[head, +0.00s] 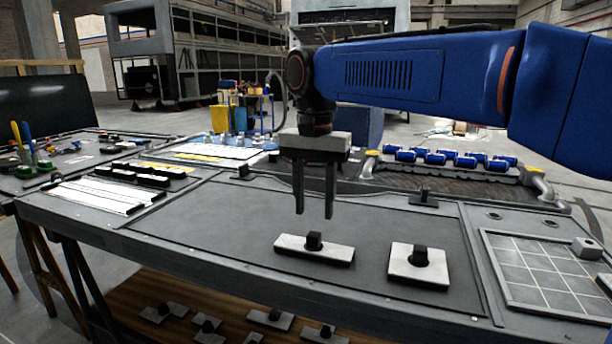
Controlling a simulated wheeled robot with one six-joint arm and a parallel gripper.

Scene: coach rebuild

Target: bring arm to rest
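My gripper (314,212) hangs from my blue arm and points straight down over the grey workbench (215,235). Its two dark fingers are apart with an empty gap between them. The fingertips are above the bench top, a little behind a white rectangular plate with a black knob (290,246). A second, squarer white plate with a black knob (403,270) lies to the right of it. Both plates lie flat and apart from the gripper.
A gridded panel (545,278) is at the bench's right end. White strips (95,198) and black blocks (130,176) lie at left. A rack of blue parts (450,158) stands behind. More knobbed plates (270,319) lie on a wooden shelf below. The bench middle left of the gripper is clear.

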